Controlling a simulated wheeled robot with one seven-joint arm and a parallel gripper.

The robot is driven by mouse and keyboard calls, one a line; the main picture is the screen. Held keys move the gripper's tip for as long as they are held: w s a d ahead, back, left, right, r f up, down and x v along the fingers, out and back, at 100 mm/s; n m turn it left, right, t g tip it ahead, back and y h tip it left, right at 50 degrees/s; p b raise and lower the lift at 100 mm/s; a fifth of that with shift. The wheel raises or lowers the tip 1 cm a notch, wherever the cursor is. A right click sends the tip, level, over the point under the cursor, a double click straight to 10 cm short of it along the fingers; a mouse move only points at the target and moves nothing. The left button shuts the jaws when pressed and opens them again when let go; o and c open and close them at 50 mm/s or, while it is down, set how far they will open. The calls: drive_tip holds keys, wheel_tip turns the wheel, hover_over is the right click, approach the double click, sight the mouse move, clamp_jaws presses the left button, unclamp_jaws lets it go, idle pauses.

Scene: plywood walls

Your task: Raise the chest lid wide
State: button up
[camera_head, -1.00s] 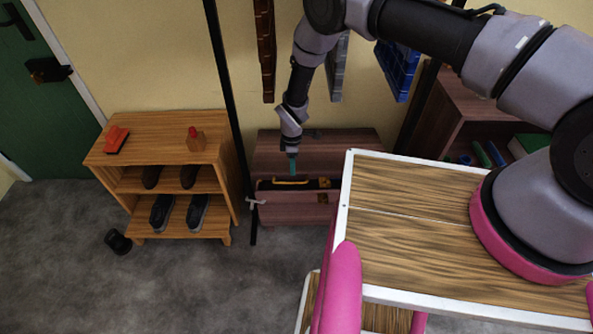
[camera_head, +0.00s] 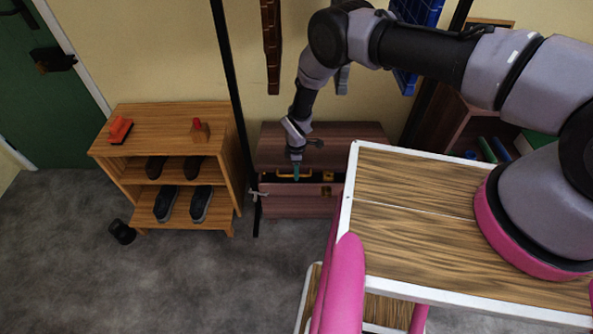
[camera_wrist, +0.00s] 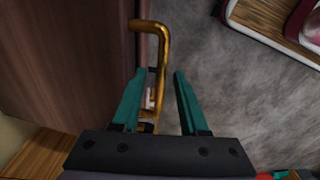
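The chest (camera_head: 300,208) is dark reddish-brown wood and stands against the wall, left of the wooden-topped table. Its lid (camera_head: 335,138) slopes back above a dark strip along the front; I cannot tell whether that strip is an opening. A gold handle (camera_head: 288,176) sits at this strip, and it shows large in the wrist view (camera_wrist: 160,55). My gripper (camera_head: 296,176) is at the handle. In the wrist view my teal fingers (camera_wrist: 160,78) are apart, with the handle bar between them. I see no clear grip on it.
A wooden shoe rack (camera_head: 165,115) stands left of the chest, with a black post (camera_head: 232,90) between them. The wooden table (camera_head: 400,190) with a white edge is close on the right. Grey floor (camera_head: 200,280) is clear in front.

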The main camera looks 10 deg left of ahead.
clamp_jaws()
drive_tip(key=shift+w+r, duration=0.1)
drive_tip(key=shift+w, duration=0.05)
idle(1.0)
